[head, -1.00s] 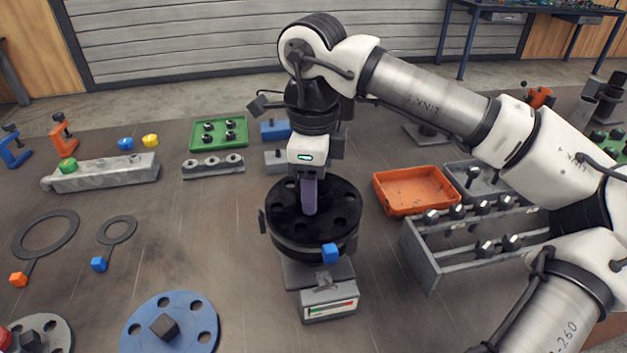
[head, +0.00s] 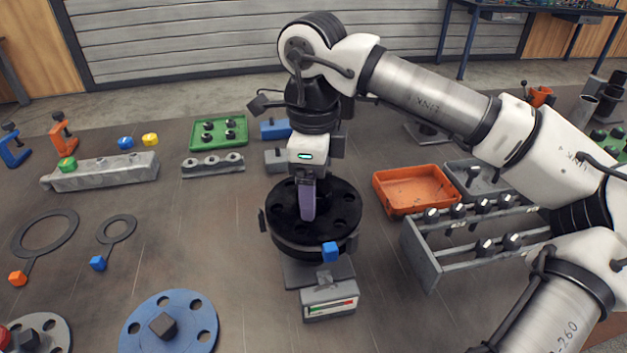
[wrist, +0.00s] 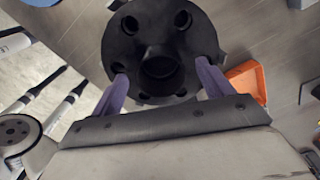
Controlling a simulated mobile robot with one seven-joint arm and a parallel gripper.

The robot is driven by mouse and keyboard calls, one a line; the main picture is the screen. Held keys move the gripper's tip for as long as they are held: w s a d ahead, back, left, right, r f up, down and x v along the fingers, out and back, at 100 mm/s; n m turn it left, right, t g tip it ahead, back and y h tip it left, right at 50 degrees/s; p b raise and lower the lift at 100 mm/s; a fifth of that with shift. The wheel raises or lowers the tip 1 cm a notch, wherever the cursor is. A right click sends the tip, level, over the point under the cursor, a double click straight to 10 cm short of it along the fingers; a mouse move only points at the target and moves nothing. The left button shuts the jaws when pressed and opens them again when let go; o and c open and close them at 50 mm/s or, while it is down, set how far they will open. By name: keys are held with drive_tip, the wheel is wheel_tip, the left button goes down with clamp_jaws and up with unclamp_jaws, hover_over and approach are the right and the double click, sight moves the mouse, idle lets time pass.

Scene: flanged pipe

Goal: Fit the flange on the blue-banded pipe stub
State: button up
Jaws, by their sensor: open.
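A black flange (head: 285,222), a round disc with several bolt holes, sits level over a grey base on the bench. A small blue block (head: 330,252) shows at its front rim. My gripper (head: 307,212) points down over the flange's middle. In the wrist view, my gripper (wrist: 163,88) is open, with one purple finger on each side of the flange's hub. The flange (wrist: 150,25) shows its dark central bore between the fingers. I cannot tell whether the fingers touch it. No blue band on a stub can be made out; whatever is under the flange is hidden.
A gauge box (head: 329,300) stands just in front of the base. An orange tray (head: 414,188) and a grey rack (head: 425,262) are to the right. A blue flange (head: 195,335) lies front left. The bench between is mostly clear.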

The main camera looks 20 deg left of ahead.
wheel_tip(320, 180, up, 23)
drive_tip(key=p, duration=0.9)
drive_tip(key=shift+f, duration=0.15)
drive_tip(key=shift+s, duration=0.1)
idle(0.9)
